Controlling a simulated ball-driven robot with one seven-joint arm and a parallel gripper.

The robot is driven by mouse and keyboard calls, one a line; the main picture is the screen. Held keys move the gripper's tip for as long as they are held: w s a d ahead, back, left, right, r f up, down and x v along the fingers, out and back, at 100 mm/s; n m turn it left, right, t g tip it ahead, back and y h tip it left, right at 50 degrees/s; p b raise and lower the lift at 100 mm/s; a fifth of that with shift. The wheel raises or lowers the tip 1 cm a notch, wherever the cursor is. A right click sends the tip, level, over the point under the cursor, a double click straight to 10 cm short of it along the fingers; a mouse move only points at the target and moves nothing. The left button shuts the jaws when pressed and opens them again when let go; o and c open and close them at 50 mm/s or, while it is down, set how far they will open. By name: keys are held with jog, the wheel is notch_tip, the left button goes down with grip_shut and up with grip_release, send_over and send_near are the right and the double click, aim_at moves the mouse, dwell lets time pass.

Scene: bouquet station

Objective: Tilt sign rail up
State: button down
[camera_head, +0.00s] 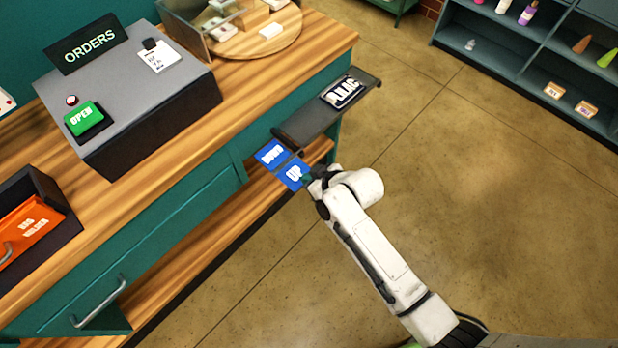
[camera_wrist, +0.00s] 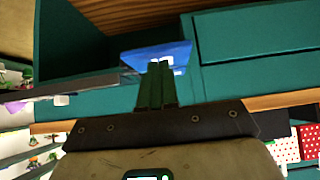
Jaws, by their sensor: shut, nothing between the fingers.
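The sign rail (camera_head: 308,124) is a dark grey shelf sticking out from the counter's end in the head view. It looks roughly flat and bears a black-and-white lettered sign (camera_head: 343,92) at its far end. Beside its near end are two blue buttons, DOWN (camera_head: 271,153) and UP (camera_head: 293,173). My gripper (camera_head: 308,179) is at the right edge of the UP button. In the wrist view my shut, empty green fingers (camera_wrist: 156,84) point at a blue panel (camera_wrist: 155,54) and overlap its lower edge. I cannot tell whether they touch it. A dark rail edge (camera_wrist: 70,88) shows left of them.
The wooden counter (camera_head: 190,140) carries a grey ORDERS box (camera_head: 150,95), a green OPEN button (camera_head: 84,118) and an orange bag holder (camera_head: 28,225). A lower wooden shelf (camera_head: 190,265) runs beneath. The floor (camera_head: 480,200) to the right is clear, up to a shelf unit (camera_head: 540,60).

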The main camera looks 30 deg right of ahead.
jog(key=shift+f, duration=0.45)
jog(key=shift+f, duration=0.15)
jog(key=shift+s+f+t+b, duration=0.1)
jog(key=shift+f+t+b, duration=0.1)
jog(key=shift+t+b, duration=0.65)
